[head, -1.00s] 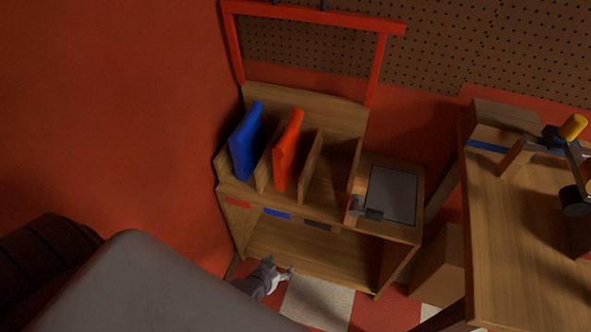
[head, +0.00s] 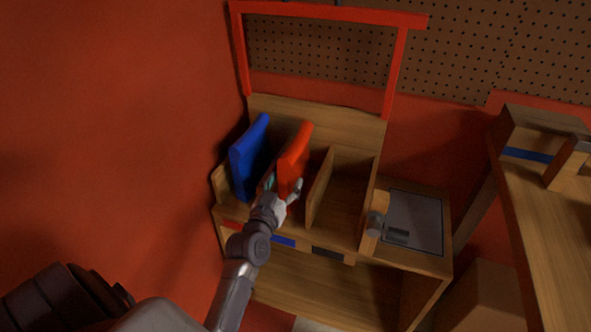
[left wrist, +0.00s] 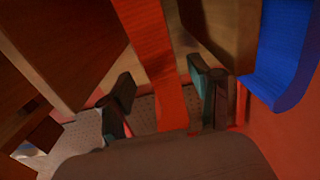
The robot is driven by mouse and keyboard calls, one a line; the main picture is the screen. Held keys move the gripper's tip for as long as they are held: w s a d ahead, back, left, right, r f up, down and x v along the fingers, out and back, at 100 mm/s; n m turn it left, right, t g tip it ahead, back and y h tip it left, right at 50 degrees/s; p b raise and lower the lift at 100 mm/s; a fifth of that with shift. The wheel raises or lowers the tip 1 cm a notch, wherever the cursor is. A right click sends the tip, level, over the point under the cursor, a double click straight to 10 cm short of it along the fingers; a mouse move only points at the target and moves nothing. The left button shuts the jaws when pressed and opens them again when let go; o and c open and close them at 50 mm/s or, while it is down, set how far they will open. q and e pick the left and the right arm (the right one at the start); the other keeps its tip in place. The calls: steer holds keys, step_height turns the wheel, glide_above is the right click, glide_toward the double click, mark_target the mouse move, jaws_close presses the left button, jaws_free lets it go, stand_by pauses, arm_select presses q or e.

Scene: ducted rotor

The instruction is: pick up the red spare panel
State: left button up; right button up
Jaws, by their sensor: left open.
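The red spare panel (head: 293,158) stands upright in the middle slot of a wooden rack in the head view. My left gripper (head: 283,186) is at its front edge, with one finger on each side of the panel. In the left wrist view, the red panel (left wrist: 156,60) runs down between the two open fingers of the left gripper (left wrist: 165,95). I cannot tell whether the fingers touch it. My right gripper is not in view.
A blue panel (head: 249,158) stands in the slot to the left, close to my left gripper. A wooden divider (head: 320,188) and an empty slot lie to the right. A side shelf with a grey plate (head: 415,222) is further right. A workbench (head: 545,230) stands at the right edge.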

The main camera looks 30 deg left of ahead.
mark_target(297, 168)
arm_select(q)
steer(key=b+x, duration=0.1)
steer(key=x, duration=0.5)
jaws_close()
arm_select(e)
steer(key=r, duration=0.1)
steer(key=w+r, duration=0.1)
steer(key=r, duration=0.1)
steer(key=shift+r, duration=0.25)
